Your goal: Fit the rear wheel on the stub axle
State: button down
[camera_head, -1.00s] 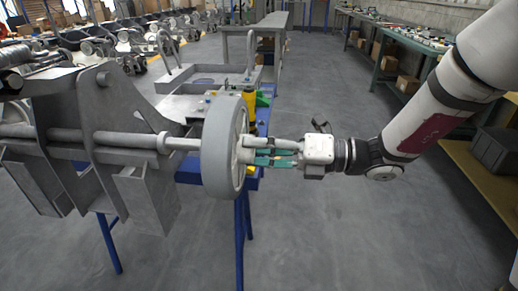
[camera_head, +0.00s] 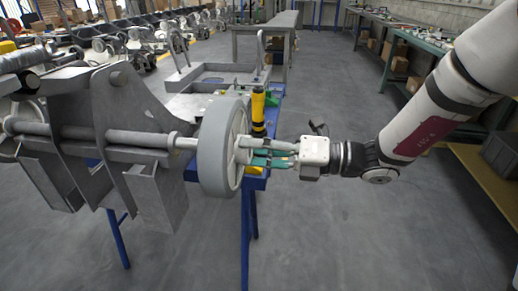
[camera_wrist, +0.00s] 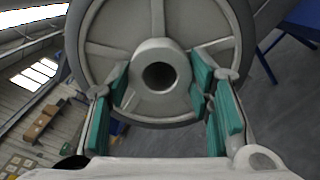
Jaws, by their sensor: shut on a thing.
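The grey rear wheel (camera_head: 212,148) stands upright at the end of the stub axle (camera_head: 186,142), which juts right from the grey chassis (camera_head: 95,130). The axle's end is hidden behind the wheel in the head view, so I cannot tell whether it is inside the bore. My gripper (camera_head: 247,151) is on the wheel's right side, shut on its hub. In the wrist view the green-padded fingers (camera_wrist: 160,90) lie on both sides of the hub (camera_wrist: 160,48). The hub's bore (camera_wrist: 159,76) looks dark, with no axle end visible in it.
A blue bench (camera_head: 255,183) behind the wheel carries a yellow and black bottle-like thing (camera_head: 258,108) and a grey frame (camera_head: 205,78). The floor (camera_head: 330,230) to the right is clear. A green table (camera_head: 440,50) with items stands at the far right.

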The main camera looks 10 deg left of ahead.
jog(key=shift+w+a+r+p, duration=0.1)
jog(key=shift+a+p, duration=0.45)
jog(key=shift+a, duration=1.5)
jog(key=shift+w+a+r+p, duration=0.1)
jog(key=shift+a+p, duration=0.45)
jog(key=shift+a, duration=1.5)
jog(key=c, duration=0.7)
grip_release()
jog(key=shift+f, duration=0.1)
jog(key=shift+f, duration=0.1)
jog(key=shift+d, duration=0.1)
jog(key=d, duration=1.1)
jog(key=shift+s+d, duration=0.25)
jog(key=shift+d, duration=0.15)
